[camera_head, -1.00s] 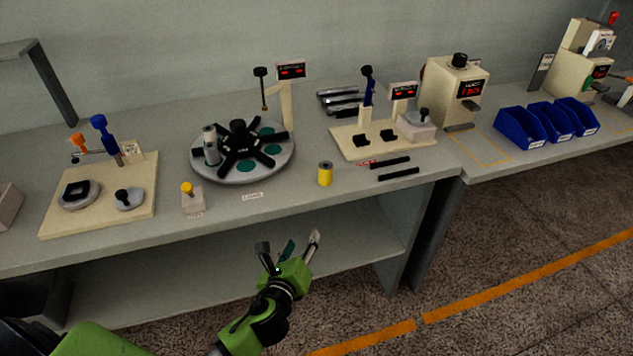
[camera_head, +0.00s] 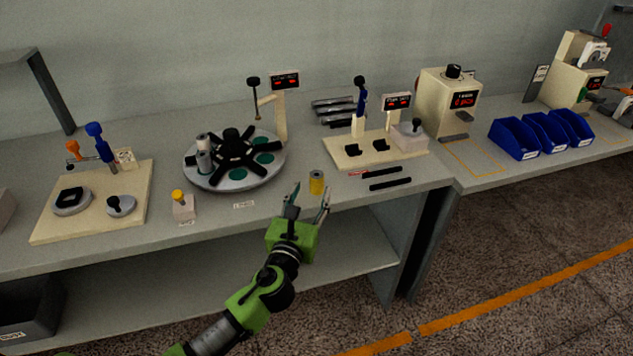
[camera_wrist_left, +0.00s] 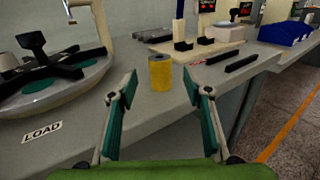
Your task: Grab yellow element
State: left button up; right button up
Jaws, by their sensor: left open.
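The yellow element (camera_head: 316,182) is a small upright cylinder standing on the table near its front edge, right of the round turntable. In the left wrist view the yellow element (camera_wrist_left: 160,71) stands just beyond the fingertips, roughly midway between them. My left gripper (camera_head: 308,192) is open and empty at the table's front edge, close in front of the element. In the wrist view the two fingers of the left gripper (camera_wrist_left: 162,90) are spread wide and apart from it. My right gripper is not seen.
The round turntable (camera_head: 215,185) with black arms is left of the element. Two black bars (camera_head: 390,184) lie to its right, in front of a beige fixture board (camera_head: 345,162). A box with a yellow button (camera_head: 184,208) stands further left. Blue bins (camera_head: 517,140) are far right.

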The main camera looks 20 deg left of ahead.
aim_at(315, 183)
pick_arm(q)
jog(key=w, duration=0.6)
jog(key=shift+w+a+r, duration=0.15)
jog(key=shift+w, duration=0.15)
jog(key=c, duration=1.2)
